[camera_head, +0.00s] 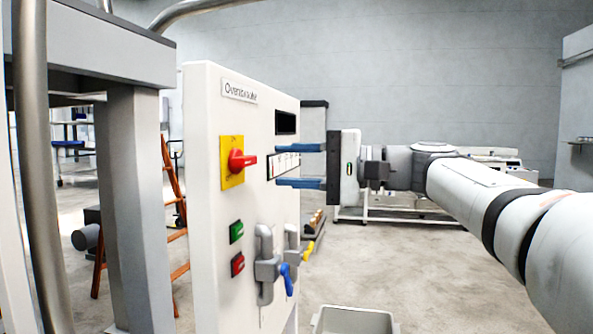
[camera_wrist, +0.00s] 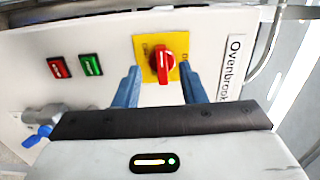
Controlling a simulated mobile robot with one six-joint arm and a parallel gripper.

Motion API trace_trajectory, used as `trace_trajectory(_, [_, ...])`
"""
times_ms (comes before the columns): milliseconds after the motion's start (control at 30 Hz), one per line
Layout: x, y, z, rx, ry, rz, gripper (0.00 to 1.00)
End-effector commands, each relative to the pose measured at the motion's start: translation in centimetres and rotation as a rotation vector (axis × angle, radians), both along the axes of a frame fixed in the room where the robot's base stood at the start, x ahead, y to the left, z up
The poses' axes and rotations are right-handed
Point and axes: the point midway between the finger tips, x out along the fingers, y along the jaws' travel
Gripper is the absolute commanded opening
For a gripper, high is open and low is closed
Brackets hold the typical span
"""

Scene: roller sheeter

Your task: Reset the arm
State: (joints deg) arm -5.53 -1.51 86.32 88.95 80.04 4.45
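My gripper (camera_head: 299,165) is in front of the white control panel (camera_head: 212,105), with its two blue fingers pointing at the panel. The fingers are apart with nothing between them. In the wrist view my gripper (camera_wrist: 167,82) has its fingers on either side of the red rotary switch (camera_wrist: 162,67) on its yellow plate, short of it as far as I can tell. The red switch also shows in the head view (camera_head: 240,161). My arm reaches in from the right side of the head view.
Below the switch are a green button (camera_head: 237,231), a red button (camera_head: 238,264) and pipe valves with a blue handle (camera_head: 287,278) and a yellow handle (camera_head: 308,251). A grey bin (camera_head: 352,321) stands on the floor. An orange ladder (camera_head: 172,205) is behind the panel. Floor at right is open.

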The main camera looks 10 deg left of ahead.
Motion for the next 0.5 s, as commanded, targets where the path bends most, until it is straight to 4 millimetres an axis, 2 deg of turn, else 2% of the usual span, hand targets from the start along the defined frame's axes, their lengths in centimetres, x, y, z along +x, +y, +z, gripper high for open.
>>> trace_trajectory(67, [0.0,-0.2,-0.4,-0.029,0.006,-0.014,0.37])
trace_trajectory(167, [-0.2,-0.8,-2.2,-0.137,0.026,-0.061,0.37])
trace_trajectory(267, [-1.0,-2.5,-5.7,-0.321,0.051,-0.13,0.37])
trace_trajectory(367, [-2.5,-5.5,-10.3,-0.549,0.066,-0.192,0.37])
trace_trajectory(500, [-5.9,-10.7,-16.1,-0.87,0.059,-0.237,0.37])
